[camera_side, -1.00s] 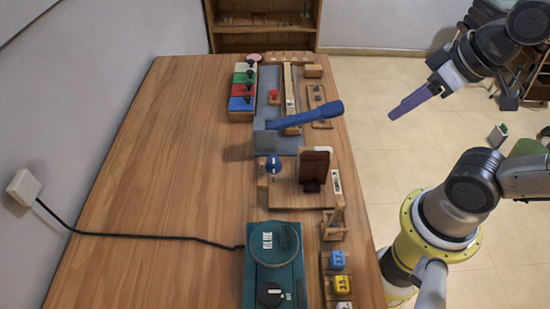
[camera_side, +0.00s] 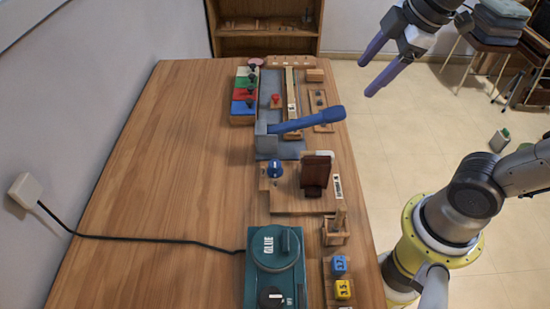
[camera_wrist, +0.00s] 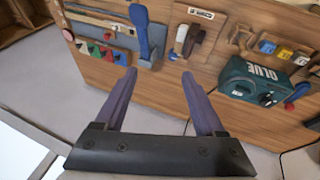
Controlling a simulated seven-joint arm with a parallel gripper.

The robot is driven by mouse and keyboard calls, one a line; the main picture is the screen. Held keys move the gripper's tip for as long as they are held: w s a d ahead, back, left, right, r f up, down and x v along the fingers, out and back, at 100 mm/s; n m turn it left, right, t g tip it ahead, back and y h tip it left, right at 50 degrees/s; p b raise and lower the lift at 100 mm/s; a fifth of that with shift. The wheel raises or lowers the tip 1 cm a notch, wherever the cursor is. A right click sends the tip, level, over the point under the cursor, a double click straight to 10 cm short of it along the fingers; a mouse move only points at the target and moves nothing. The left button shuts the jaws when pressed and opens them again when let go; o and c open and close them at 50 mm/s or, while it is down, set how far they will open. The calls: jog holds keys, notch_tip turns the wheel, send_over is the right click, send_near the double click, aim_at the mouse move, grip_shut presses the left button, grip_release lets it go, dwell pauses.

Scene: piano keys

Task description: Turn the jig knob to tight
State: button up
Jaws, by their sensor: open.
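A blue knob (camera_side: 275,168) stands at the left edge of a wooden jig board (camera_side: 290,201) in the side view; its setting is too small to read. A dark brown upright block (camera_side: 316,172) stands on the same board, and the jig also shows in the wrist view (camera_wrist: 190,38). My gripper (camera_side: 367,78) is open and empty, with its two purple fingers apart. It is raised beyond the table's right side, away from the knob. In the wrist view, my gripper (camera_wrist: 158,73) points toward the table with nothing between its fingers.
A blue-handled tool (camera_side: 307,120) sticks up just behind the jig. A teal glue pot (camera_side: 275,262) stands in front, with blue and yellow number blocks (camera_side: 341,288) beside it. A black cable (camera_side: 140,236) crosses the table. The table's left half is otherwise clear.

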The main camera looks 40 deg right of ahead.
jog(key=w+a+f+n+g, duration=0.1)
jog(key=w+a+f+n, duration=0.1)
jog(key=w+n, duration=0.3)
jog(key=n+g, duration=0.3)
jog(key=g, duration=0.1)
send_over(275, 163)
notch_tip(275, 163, down, 12)
notch_tip(275, 163, down, 14)
jog(key=shift+r, duration=0.25)
grip_shut()
